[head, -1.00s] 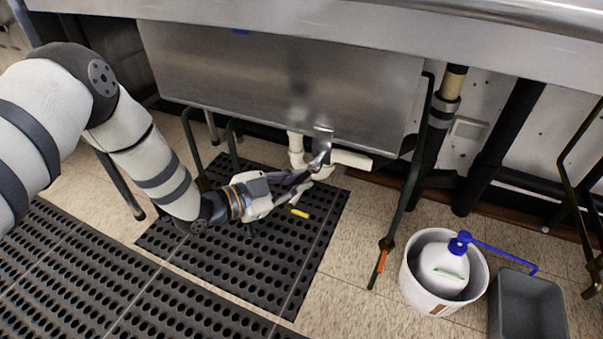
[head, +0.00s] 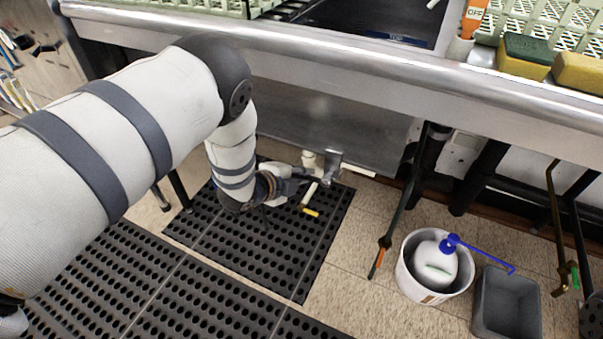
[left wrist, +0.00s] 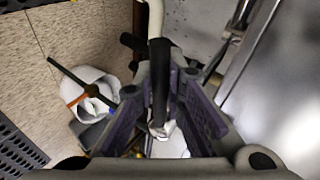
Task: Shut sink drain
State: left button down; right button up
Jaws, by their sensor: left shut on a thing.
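The sink's metal underside (head: 350,135) shows below the counter edge, with white drain pipe (head: 308,160) and a grey metal drain fitting (head: 332,166) under it. My left gripper (head: 318,181) reaches in beside this fitting, low over the floor mat. In the left wrist view my left gripper (left wrist: 160,125) has its purple-grey fingers closed in on a dark bar (left wrist: 160,75), which looks like the drain's lever. Its far end is partly hidden between the fingers. A pale rod with a yellow end (head: 311,211) sticks out just below the gripper. My right gripper is not in view.
A white bucket (head: 408,282) holding a white bottle with a blue pump stands at right, beside a grey bin (head: 507,308).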

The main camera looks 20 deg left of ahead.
pick_arm(q)
jog(key=shift+a+r+m+y+p, duration=0.1)
jog(key=shift+r+m+y+p, duration=0.3)
jog(key=shift+r+y+p, duration=0.1)
dwell(0.3)
jog(key=c, duration=1.6)
grip_release()
jog(key=shift+c, duration=0.2)
jog(key=v, duration=1.2)
